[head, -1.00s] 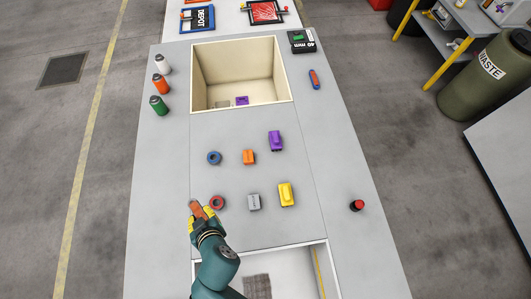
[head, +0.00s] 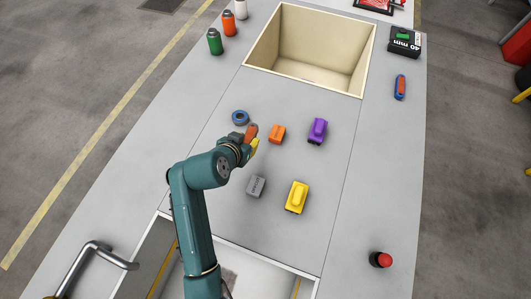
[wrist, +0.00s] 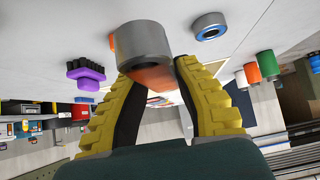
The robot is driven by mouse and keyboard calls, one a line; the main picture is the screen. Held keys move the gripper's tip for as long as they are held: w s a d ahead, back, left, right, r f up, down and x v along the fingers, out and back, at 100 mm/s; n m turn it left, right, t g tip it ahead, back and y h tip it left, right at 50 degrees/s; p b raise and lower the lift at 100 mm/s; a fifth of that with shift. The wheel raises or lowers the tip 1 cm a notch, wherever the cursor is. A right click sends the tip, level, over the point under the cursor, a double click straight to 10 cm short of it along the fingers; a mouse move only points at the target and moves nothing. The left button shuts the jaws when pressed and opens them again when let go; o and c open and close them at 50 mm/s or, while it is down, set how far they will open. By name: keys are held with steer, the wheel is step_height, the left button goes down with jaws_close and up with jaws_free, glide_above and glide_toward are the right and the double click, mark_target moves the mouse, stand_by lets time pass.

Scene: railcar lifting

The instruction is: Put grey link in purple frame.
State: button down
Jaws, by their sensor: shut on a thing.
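My gripper (head: 251,140) is shut on an orange-red piece (head: 251,131), held above the table just below the blue ring. In the wrist view the orange-red piece (wrist: 155,78) sits between the yellow fingers, with a grey hollow cylinder (wrist: 145,40) at their tips; I cannot tell whether the two are one part. A grey block (head: 255,186), perhaps the grey link, lies on the table right of my arm. A purple block (head: 318,131) stands farther right; the wrist view shows a purple piece with a dark ridged part (wrist: 86,74). I see no clear purple frame.
The blue ring (head: 240,117), an orange block (head: 277,134) and a yellow block (head: 297,197) surround my gripper. A deep beige bin (head: 319,73) is behind. Green (head: 215,42) and orange (head: 229,23) bottles stand left; a red button (head: 381,259) is right.

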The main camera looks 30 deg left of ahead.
step_height(320, 180, down, 9)
steer(key=shift+f+b, duration=0.1)
steer(key=shift+b, duration=1)
steer(key=shift+f, duration=0.1)
steer(key=shift+f, duration=0.15)
steer(key=c, duration=0.9)
jaws_free()
steer(key=a+p+v, duration=0.1)
steer(key=p+v, duration=0.2)
steer(key=v, duration=0.9)
steer(key=shift+d, duration=0.45)
